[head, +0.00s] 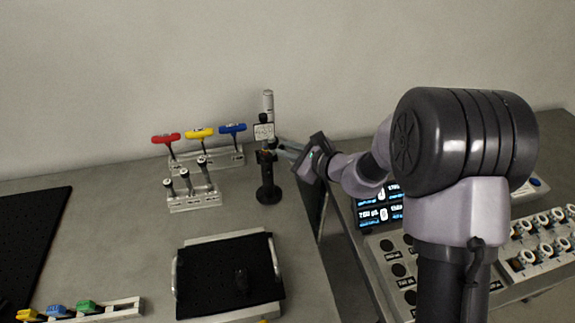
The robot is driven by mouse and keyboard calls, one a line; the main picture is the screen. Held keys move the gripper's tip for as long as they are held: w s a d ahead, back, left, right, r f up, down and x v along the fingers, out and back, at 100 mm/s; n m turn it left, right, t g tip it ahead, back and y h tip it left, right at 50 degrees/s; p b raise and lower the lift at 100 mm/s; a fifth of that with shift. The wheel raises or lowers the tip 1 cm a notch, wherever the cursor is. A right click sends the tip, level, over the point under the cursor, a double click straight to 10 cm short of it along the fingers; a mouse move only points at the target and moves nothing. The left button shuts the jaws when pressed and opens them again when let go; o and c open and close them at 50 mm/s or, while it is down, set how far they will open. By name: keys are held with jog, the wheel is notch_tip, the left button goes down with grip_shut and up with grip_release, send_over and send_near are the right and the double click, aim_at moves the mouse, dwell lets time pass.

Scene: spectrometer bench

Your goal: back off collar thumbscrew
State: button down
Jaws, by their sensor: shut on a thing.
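A black post stand (267,188) with a round foot stands upright at the back of the bench, with a light grey cylinder (268,104) at its top and a small white label below that. My gripper (271,152) reaches in from the right at the collar, about mid-height on the post. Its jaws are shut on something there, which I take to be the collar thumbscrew. The thumbscrew itself is too small and too covered by the fingers to make out. A small orange-brown spot shows at the collar beside the fingertips.
Left of the post, a rack holds red, yellow and blue T-handle tools (200,133), with a smaller rack (194,203) in front. A black-topped tray (228,283) with handles lies nearer. A control panel with displays (381,212) is at right.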

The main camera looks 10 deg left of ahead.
jog(key=f+n+t+b, duration=0.1)
jog(key=n+b, duration=0.1)
jog(key=b, duration=0.3)
jog(key=shift+s+a+b, duration=0.1)
jog(key=shift+b, duration=0.25)
jog(key=shift+s+n+t+b, duration=0.1)
jog(key=shift+n+t+b, duration=0.45)
jog(key=shift+b, duration=0.45)
jog(key=shift+r+n+t+b, duration=0.2)
jog(key=shift+n+t+b, duration=0.25)
jog(key=shift+n, duration=0.5)
jog(key=shift+n+t, duration=0.7)
jog(key=shift+n, duration=0.5)
jog(key=c, duration=1.4)
grip_release()
jog(key=shift+f, duration=0.1)
